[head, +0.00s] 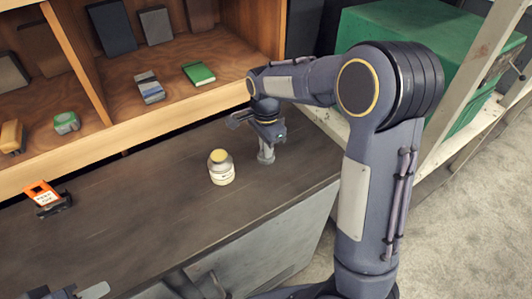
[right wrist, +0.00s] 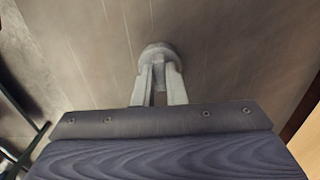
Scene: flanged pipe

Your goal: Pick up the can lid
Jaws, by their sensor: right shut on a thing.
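A small cream can (head: 222,175) with a label stands upright on the dark bench. A dull yellow-brown round top, which looks like its lid (head: 219,156), sits on it. My right gripper (head: 266,146) is to the right of the can, apart from it, and points down. It is shut on a light grey flanged piece (head: 266,158), which is at or just above the bench top. In the right wrist view the round end of this grey piece (right wrist: 158,50) shows beyond the pale fingers (right wrist: 160,85).
The bench (head: 130,200) is clear around the can. An orange and black object (head: 47,196) lies at the left. A wooden shelf (head: 195,110) with books, including a green one (head: 198,73), runs behind. A green box (head: 420,30) stands at the right.

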